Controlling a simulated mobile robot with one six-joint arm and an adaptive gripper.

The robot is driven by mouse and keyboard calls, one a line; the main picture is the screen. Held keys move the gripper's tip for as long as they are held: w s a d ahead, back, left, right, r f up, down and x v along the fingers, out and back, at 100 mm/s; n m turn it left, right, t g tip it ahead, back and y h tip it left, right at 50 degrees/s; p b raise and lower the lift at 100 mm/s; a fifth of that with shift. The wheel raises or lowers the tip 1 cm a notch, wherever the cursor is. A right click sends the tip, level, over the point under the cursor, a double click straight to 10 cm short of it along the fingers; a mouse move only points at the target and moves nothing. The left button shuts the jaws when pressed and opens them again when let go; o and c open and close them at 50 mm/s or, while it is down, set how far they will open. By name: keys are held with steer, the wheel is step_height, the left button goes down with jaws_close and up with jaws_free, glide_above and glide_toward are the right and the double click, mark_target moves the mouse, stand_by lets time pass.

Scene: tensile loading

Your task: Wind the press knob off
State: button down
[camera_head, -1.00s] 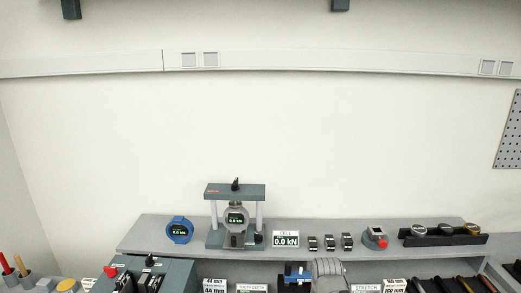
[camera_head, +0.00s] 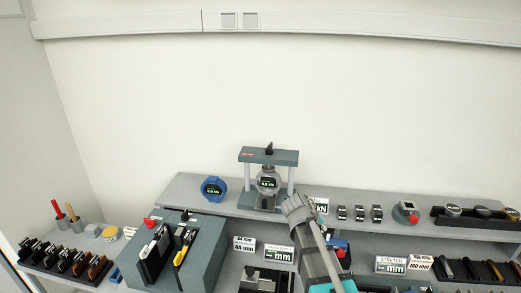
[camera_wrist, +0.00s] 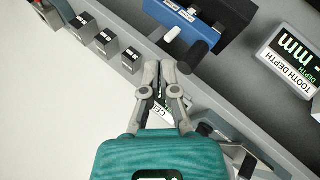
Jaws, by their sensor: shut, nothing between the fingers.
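The press (camera_head: 268,184) stands on the back shelf, with a grey top plate on two light posts. Its black knob (camera_head: 269,148) sits upright on top of that plate. A round gauge with a lit display sits inside the press. My gripper (camera_wrist: 160,68) is shut and empty in the wrist view, above the shelf and apart from the knob. The knob is not in the wrist view. In the head view my grey arm rises in front of the shelf, right of the press; the fingertips cannot be made out there.
A blue gauge (camera_head: 213,189) stands left of the press. A blue device (camera_wrist: 200,22) and a tooth depth display (camera_wrist: 289,52) lie near my gripper. The wall space above the press is clear.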

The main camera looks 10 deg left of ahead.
steer(key=w+a+r+n+t, duration=0.3)
steer(key=w+a+r+t, duration=0.1)
steer(key=a, duration=0.6)
steer(key=w+a+r+n+t+p, duration=0.1)
steer(key=w+a+r+n+t, duration=0.2)
steer(key=a+r, duration=0.4)
steer(key=w+a+r+n+t, duration=0.3)
steer(key=w+a+r+t, duration=0.2)
steer(key=a, duration=1)
steer(key=shift+w+r+h+p, duration=0.3)
steer(key=shift+w+p, duration=0.1)
steer(key=shift+w, duration=0.4)
steer(key=shift+w+d, duration=0.1)
